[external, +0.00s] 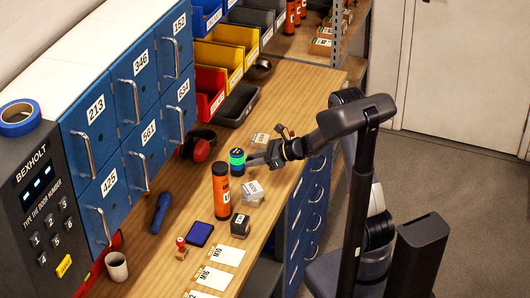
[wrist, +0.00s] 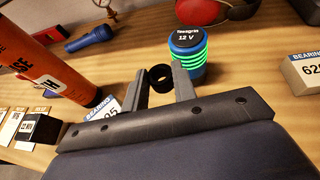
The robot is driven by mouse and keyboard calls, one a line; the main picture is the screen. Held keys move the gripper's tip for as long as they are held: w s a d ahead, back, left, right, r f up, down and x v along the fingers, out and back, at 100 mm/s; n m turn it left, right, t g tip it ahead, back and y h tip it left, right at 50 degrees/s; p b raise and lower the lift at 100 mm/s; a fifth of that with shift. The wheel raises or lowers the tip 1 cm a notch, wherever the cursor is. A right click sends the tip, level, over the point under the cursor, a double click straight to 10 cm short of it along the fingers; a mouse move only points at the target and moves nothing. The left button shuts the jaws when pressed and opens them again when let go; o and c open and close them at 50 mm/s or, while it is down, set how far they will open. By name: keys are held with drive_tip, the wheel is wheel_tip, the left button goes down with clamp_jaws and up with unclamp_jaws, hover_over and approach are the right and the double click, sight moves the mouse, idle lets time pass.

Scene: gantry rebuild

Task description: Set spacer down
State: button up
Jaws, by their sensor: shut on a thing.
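The spacer looks to be the small black ring (wrist: 157,85) between the two grey fingers of my gripper (wrist: 162,82) in the wrist view. My gripper is shut on it. Its hole faces roughly toward the wrist camera. I cannot tell whether its lower edge touches the wooden bench (wrist: 235,110). In the external view my gripper (external: 252,161) is low over the bench, close beside a blue can with glowing green bands (external: 237,162). The spacer cannot be made out there.
The green-banded can (wrist: 187,48) stands just beyond my fingers. An orange tube (external: 221,190) stands to the near side, with small labelled boxes (external: 252,190) close by. Red ear muffs (external: 197,146) and a blue flashlight (external: 160,212) lie nearer the lockers (external: 135,122).

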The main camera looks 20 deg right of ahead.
sight(255, 177)
drive_tip(key=shift+f+p, duration=0.35)
drive_tip(key=shift+f, duration=3.45)
drive_tip(key=shift+f+b, duration=0.2)
drive_tip(key=shift+b, duration=0.1)
drive_tip(key=o, duration=1)
drive_tip(key=shift+r, duration=0.15)
drive_tip(key=shift+r+p, duration=0.2)
drive_tip(key=shift+p, duration=0.25)
drive_tip(key=b+v, duration=0.2)
drive_tip(key=v, duration=0.8)
drive_tip(key=shift+s+d+b, duration=0.15)
drive_tip(key=shift+d+b, duration=0.15)
drive_tip(key=shift+b, duration=0.05)
drive_tip(key=shift+o, duration=0.4)
drive_tip(key=shift+s+d+r, duration=0.25)
drive_tip(key=shift+s+d, duration=0.15)
drive_tip(key=shift+d, duration=0.1)
